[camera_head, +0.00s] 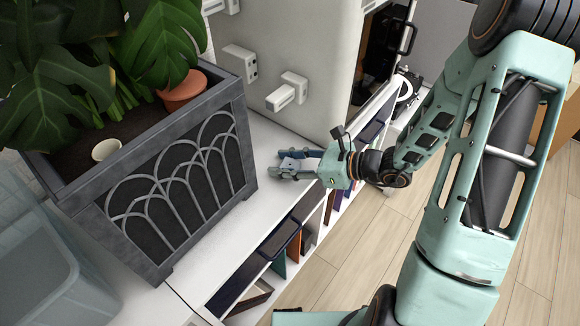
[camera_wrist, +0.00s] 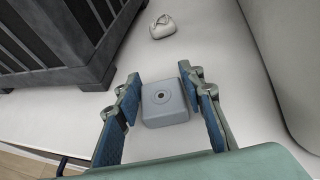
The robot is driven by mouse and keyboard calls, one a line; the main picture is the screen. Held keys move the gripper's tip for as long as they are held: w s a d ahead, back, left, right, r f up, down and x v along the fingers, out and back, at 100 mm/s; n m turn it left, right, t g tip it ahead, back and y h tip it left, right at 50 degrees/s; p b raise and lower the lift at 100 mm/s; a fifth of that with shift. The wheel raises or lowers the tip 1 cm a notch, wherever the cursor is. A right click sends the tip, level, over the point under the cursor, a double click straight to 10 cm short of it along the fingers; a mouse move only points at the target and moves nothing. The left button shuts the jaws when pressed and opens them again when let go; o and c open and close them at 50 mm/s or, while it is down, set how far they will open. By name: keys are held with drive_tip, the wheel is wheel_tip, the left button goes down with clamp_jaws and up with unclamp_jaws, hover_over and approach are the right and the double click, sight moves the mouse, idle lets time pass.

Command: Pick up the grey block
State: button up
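A narrow gap shows at the left finger. My gripper is open. In the head view my gripper (camera_head: 297,164) is low over the white shelf top, between the planter and the pale panel. The block cannot be made out clearly there.
A dark grey planter (camera_head: 171,181) with a leafy plant stands on the left of the white top (camera_head: 231,228). A pale upright panel (camera_head: 316,62) rises behind my gripper. A small whitish object (camera_wrist: 163,27) lies beyond the block. Shelves open below the front edge.

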drive_tip(key=c, duration=0.7)
drive_tip(key=shift+r, duration=0.1)
